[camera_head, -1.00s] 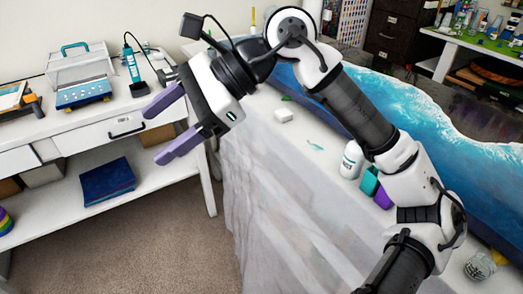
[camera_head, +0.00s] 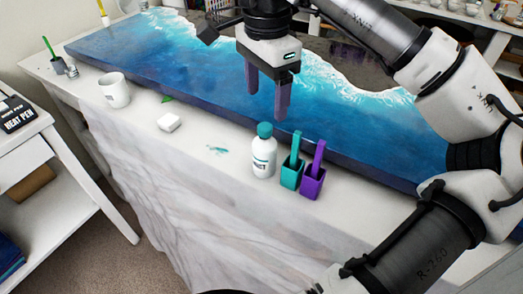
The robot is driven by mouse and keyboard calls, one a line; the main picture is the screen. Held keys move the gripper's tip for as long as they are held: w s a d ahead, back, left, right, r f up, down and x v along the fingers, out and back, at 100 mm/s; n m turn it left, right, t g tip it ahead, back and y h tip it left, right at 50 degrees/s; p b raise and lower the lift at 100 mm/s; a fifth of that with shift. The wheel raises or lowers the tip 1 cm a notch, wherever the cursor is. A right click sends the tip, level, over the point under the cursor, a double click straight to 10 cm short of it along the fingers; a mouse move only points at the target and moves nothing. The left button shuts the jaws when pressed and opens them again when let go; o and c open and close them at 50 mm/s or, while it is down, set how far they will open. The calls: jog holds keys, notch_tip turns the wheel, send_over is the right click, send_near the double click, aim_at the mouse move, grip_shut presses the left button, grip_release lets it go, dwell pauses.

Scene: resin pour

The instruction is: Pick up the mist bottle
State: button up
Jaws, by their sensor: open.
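A white bottle with a teal cap (camera_head: 264,152) stands upright on the pale table near its front edge. It looks like the mist bottle, though its label is too small to read. My gripper (camera_head: 266,112) points down with its two purple fingers apart and nothing between them. It appears above and behind the bottle in the picture, over the blue resin panel, and it is not touching the bottle. The bottle is in full view.
Close right of the bottle stand a teal holder (camera_head: 291,176) and a purple holder (camera_head: 313,182). The blue resin panel (camera_head: 180,70) lies behind. The table front between block and bottle is mostly clear.

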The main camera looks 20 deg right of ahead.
aim_at(265, 138)
notch_tip(265, 138, down, 6)
jog(key=shift+s+r+p, duration=0.1)
jog(key=shift+p, duration=0.25)
jog(key=shift+f+p, duration=0.9)
jog(key=shift+f, duration=1.75)
grip_shut()
jog(key=shift+r, duration=0.1)
